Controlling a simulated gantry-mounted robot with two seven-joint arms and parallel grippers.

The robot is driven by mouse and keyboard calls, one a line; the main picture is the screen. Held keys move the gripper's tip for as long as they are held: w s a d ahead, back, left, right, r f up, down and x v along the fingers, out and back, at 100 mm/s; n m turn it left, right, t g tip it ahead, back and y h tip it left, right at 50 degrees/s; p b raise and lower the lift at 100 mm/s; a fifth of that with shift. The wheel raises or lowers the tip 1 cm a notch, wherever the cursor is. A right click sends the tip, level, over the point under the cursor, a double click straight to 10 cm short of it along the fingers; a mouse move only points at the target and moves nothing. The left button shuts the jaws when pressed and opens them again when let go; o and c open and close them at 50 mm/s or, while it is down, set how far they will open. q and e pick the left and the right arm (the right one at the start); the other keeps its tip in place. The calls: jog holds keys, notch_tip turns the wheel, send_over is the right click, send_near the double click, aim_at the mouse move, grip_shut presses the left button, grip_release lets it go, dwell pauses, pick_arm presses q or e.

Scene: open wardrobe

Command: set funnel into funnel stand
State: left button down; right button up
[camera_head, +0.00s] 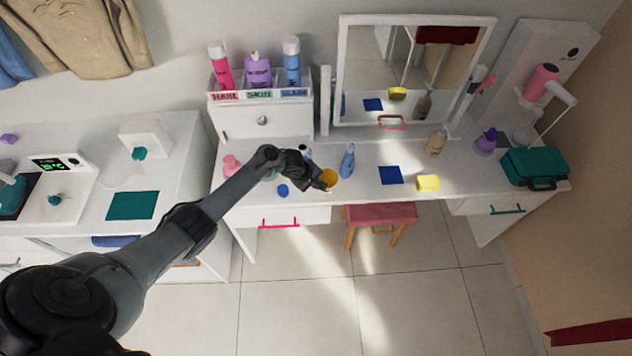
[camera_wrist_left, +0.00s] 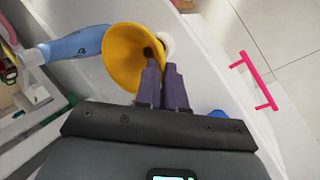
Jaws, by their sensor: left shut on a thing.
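The yellow funnel (camera_head: 330,178) is at the front edge of the white vanity table. It also shows large in the left wrist view (camera_wrist_left: 122,60), with its wide mouth facing the camera. My left gripper (camera_head: 322,184) is shut on the funnel; in the left wrist view its two dark fingers (camera_wrist_left: 162,72) pinch the funnel at its right side. A white round part (camera_wrist_left: 168,42) shows just behind the funnel; I cannot tell whether it belongs to the funnel stand. The stand is not clearly seen elsewhere. My right gripper is not in view.
A blue bottle (camera_head: 347,161) stands just right of the funnel, close to its rim. A blue round item (camera_head: 283,190) and a pink bottle (camera_head: 231,166) are to the left. A blue mat (camera_head: 390,175) and yellow sponge (camera_head: 428,183) lie right. A pink stool (camera_head: 380,214) stands below.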

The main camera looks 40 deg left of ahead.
pick_arm(q)
jog(key=shift+f, duration=0.65)
jog(key=c, duration=1.2)
grip_release()
jog(key=shift+o, duration=0.2)
jog(key=shift+s+r, duration=0.15)
jog(key=shift+r, duration=0.3)
jog(key=p+v, duration=0.4)
jog(key=v, duration=0.6)
jog(key=shift+f, duration=0.1)
